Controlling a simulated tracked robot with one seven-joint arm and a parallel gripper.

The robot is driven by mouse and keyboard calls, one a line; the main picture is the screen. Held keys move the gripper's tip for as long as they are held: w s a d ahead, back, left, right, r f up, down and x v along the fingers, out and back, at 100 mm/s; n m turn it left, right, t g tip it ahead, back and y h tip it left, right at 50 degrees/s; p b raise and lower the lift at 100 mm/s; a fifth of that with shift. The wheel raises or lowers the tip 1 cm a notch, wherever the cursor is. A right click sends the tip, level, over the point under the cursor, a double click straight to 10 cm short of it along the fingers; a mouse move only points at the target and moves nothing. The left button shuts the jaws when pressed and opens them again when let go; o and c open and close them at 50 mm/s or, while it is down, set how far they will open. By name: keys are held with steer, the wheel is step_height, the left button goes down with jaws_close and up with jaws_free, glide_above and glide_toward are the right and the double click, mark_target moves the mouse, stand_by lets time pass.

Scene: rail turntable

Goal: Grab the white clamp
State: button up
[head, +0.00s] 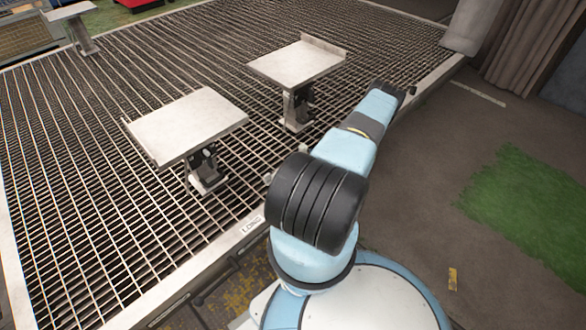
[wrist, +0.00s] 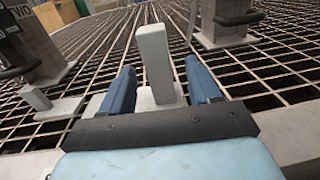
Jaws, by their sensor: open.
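A pale white upright block (wrist: 154,55), which looks like the white clamp, rises from a low white base at the grating's edge in the wrist view. My gripper (wrist: 158,72) is open, with one blue finger on each side of the block. Gaps show between the block and both fingers, and nothing is gripped. The dark crossbar of my gripper hides the lower front of the base. In the head view my arm reaches up and right, and I cannot make out the clamp or the fingers there.
Two flat-topped pedestals, a nearer one (head: 188,124) and a farther one (head: 297,63), stand on the metal grating (head: 75,220) left of my arm. In the wrist view, a post (wrist: 226,22) stands right and a labelled grey post (wrist: 33,50) left. Open floor (head: 430,190) lies right.

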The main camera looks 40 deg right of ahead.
mark_target(301, 150)
steer(key=shift+w+a+r, duration=0.1)
steer(key=shift+w, duration=1.25)
steer(key=shift+w+r, duration=0.1)
steer(key=shift+w, duration=1.2)
steer(key=shift+c, duration=0.3)
jaws_close()
